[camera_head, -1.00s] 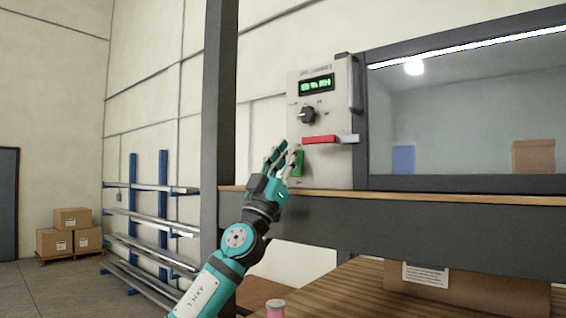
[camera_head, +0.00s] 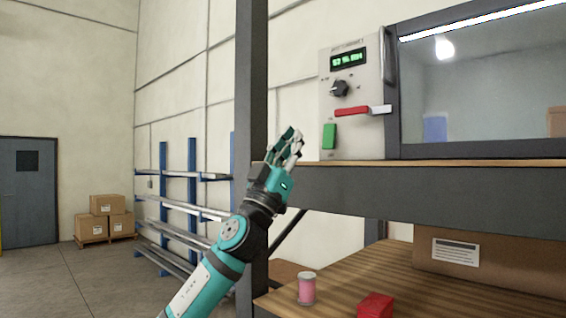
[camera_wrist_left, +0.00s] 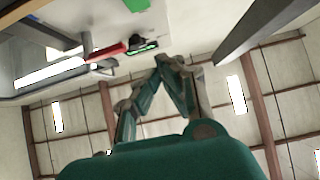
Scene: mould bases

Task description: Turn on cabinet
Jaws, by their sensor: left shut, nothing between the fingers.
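The cabinet's grey control panel (camera_head: 362,132) stands on the upper shelf, left of the glass window. It bears a lit green display (camera_head: 349,59), a dark round knob (camera_head: 339,88), a red lever (camera_head: 351,110) with a pale end, and a green switch (camera_head: 329,136). The red lever (camera_wrist_left: 107,52), display (camera_wrist_left: 143,49) and green switch (camera_wrist_left: 137,4) also show in the left wrist view. My left gripper (camera_head: 291,136) is shut and empty, left of the panel and apart from the switch. Its fingers (camera_wrist_left: 168,62) meet in the wrist view. My right gripper is not in view.
A dark upright post (camera_head: 250,90) stands just behind my left arm. The shelf edge (camera_head: 450,163) runs below the panel. Below it, a pink spool (camera_head: 307,288), a red block (camera_head: 375,305) and a cardboard box (camera_head: 500,272) rest on the wooden lower shelf (camera_head: 350,270).

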